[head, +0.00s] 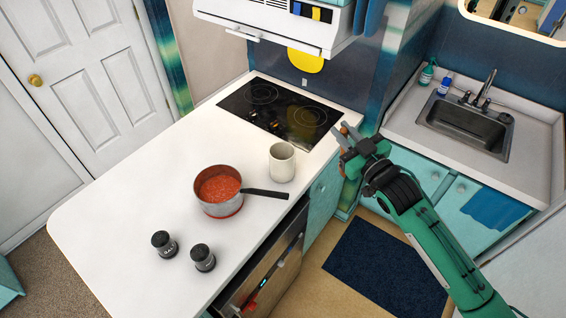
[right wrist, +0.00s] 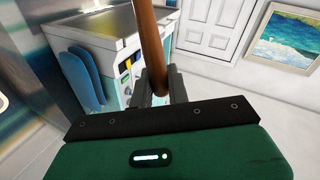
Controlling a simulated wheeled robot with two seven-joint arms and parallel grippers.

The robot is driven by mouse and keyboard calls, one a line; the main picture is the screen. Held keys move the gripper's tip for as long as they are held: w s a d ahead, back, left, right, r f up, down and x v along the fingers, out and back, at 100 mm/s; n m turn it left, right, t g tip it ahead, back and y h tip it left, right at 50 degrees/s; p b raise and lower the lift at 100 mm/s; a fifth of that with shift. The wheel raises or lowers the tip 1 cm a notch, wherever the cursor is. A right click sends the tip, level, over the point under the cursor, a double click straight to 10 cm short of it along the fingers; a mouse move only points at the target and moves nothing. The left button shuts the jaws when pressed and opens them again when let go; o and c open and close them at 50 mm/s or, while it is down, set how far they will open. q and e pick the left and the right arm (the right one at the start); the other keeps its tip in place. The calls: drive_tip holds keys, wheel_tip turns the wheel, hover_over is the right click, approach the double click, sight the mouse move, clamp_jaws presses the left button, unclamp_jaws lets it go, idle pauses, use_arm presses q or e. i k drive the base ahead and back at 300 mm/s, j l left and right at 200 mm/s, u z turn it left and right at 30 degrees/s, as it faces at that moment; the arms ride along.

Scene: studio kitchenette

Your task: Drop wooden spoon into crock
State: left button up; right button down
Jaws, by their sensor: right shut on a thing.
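The crock (head: 282,163) is a cream-white open cylinder standing upright on the white counter, right of the saucepan. My right gripper (head: 347,141) is right of the crock, near the counter's right edge, apart from it. It is shut on the wooden spoon (right wrist: 148,45), whose brown shaft rises between the fingers in the right wrist view. In the head view only a small brown part of the spoon shows beside the fingers. Its far end is out of the right wrist picture. My left gripper is not in view.
A saucepan (head: 217,190) of red sauce stands left of the crock, its dark handle (head: 265,193) pointing right below the crock. Two shakers (head: 203,257) stand nearer the front. A black cooktop (head: 280,108) lies behind. The sink (head: 465,125) is at right. The counter's left part is clear.

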sight(291, 172)
drive_tip(key=i+l+u, duration=0.1)
drive_tip(key=u, duration=0.35)
drive_tip(key=l+u, duration=0.2)
drive_tip(key=u, duration=0.25)
drive_tip(key=l+u, duration=0.2)
drive_tip(key=u, duration=0.2)
drive_tip(key=l+u, duration=0.2)
drive_tip(key=u, duration=0.25)
drive_tip(key=l+u, duration=0.1)
drive_tip(key=l, duration=0.3)
drive_tip(key=k+l+u, duration=0.1)
drive_tip(key=l, duration=0.3)
drive_tip(key=k+l+u, duration=0.1)
drive_tip(key=l, duration=0.3)
drive_tip(key=k+l+u, duration=0.1)
drive_tip(key=l, duration=0.3)
drive_tip(key=k+l+u, duration=0.1)
drive_tip(key=l, duration=0.3)
drive_tip(key=k+l, duration=0.2)
drive_tip(key=l, duration=0.15)
drive_tip(key=u, duration=0.05)
